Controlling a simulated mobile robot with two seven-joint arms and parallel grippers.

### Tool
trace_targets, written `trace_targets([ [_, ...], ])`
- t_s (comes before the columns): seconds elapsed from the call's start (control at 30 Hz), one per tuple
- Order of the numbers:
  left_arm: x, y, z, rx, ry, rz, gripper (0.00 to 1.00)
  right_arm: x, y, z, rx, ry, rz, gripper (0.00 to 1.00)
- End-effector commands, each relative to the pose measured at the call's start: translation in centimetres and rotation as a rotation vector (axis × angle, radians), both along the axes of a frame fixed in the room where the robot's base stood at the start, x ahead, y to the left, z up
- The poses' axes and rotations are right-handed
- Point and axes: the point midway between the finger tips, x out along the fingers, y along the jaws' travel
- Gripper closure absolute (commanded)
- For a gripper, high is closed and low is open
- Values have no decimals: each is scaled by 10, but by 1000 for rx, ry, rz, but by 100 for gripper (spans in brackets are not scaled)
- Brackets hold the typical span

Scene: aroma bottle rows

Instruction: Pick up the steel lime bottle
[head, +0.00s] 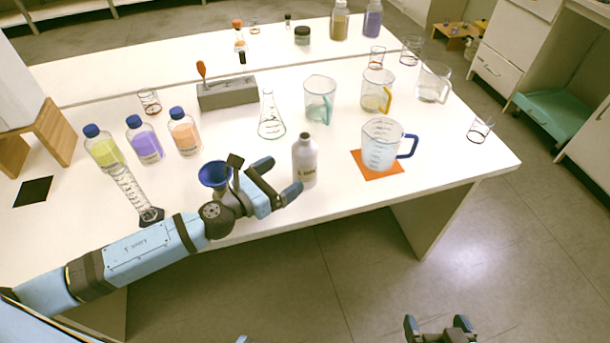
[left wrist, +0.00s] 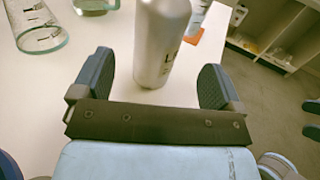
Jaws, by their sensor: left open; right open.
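The steel lime bottle (head: 305,162) is a silver-grey bottle with a dark printed label. It stands upright near the front edge of the white table. My left gripper (head: 280,177) is open just to its left, with its fingers pointing towards it. In the left wrist view the bottle (left wrist: 160,45) stands ahead, between the lines of the open fingers of my left gripper (left wrist: 157,85); I cannot tell whether they touch it. My right gripper (head: 439,325) is open and empty at the bottom of the head view, over the floor.
A measuring jug with a blue handle (head: 381,146) stands on an orange mat (head: 363,166) right of the bottle. A conical flask (head: 271,119) stands behind. A blue funnel (head: 214,174), a cylinder (head: 130,189) and capped bottles (head: 146,141) are to the left.

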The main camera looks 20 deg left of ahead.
Motion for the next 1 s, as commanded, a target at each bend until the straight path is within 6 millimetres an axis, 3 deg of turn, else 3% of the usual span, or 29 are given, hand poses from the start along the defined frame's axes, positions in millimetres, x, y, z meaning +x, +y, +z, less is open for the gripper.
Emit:
trace_targets([
  [0.6, 62, -34, 6, 7, -6, 0, 8, -1, 0, 1, -8, 5, 0, 0],
  [0.87, 64, -35, 5, 6, -4, 0, 8, -2, -1, -2, -9, 10, 0, 0],
  [1.0, 64, -35, 5, 6, -4, 0, 36, -2, -1, -2, -9, 11, -1, 0],
])
